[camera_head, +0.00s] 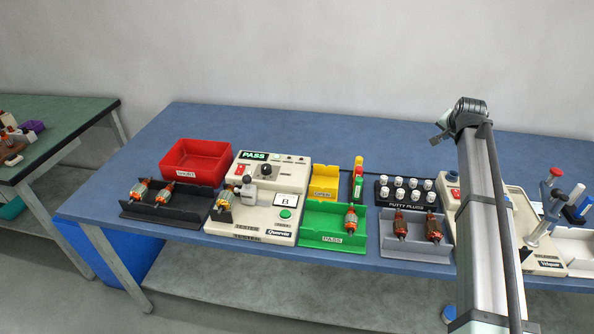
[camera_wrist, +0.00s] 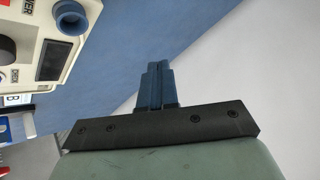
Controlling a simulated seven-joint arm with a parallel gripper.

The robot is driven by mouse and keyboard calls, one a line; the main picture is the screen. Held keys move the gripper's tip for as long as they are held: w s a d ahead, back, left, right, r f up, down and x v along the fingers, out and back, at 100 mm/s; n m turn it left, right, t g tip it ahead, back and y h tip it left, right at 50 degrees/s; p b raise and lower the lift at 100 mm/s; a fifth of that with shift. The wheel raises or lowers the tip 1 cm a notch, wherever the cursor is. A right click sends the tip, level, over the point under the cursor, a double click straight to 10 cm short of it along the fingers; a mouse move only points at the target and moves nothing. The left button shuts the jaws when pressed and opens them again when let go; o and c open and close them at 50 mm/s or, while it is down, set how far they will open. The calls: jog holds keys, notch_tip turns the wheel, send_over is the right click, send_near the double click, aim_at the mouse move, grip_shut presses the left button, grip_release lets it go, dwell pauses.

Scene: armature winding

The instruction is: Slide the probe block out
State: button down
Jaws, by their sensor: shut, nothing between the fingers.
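The tester (camera_head: 250,224), a cream box, stands left of centre on the blue bench, with PASS lit green on its display (camera_head: 254,155). A small grey block (camera_head: 249,190) on the tester's left side looks like the probe block. An armature (camera_head: 223,204) sits right beside it, at the tester's left edge; whether they touch cannot be told. My gripper (camera_wrist: 158,68) shows in the wrist view with its blue fingers together and empty. It is away from the tester, and its tip cannot be made out in the head view.
A red bin (camera_head: 196,161) and a dark tray with two armatures (camera_head: 190,213) are left of the tester. A yellow bin (camera_head: 324,182), green PASS tray (camera_head: 322,238) and putty plug rack (camera_head: 407,207) are to its right. My arm crosses the right side before another machine (camera_head: 541,262).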

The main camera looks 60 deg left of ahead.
aim_at(248, 189)
jog(key=s+a+n+g+h, duration=0.1)
jog(key=s+a+n, duration=0.1)
jog(key=s+a, duration=0.75)
jog(key=s+a+n+h, duration=0.1)
jog(key=s+a, duration=0.5)
jog(key=s, duration=0.6)
jog(key=s+a+n+g+h, duration=0.1)
jog(key=s+a+n, duration=0.1)
jog(key=s+a, duration=0.75)
jog(key=s+a+r+n+t+h, duration=0.1)
jog(key=s+a+n, duration=0.1)
jog(key=s, duration=1.7)
jog(key=s+a+r+n+t, duration=0.1)
jog(key=s+a, duration=0.1)
jog(key=s, duration=1.8)
jog(key=shift+a+n+h, duration=0.4)
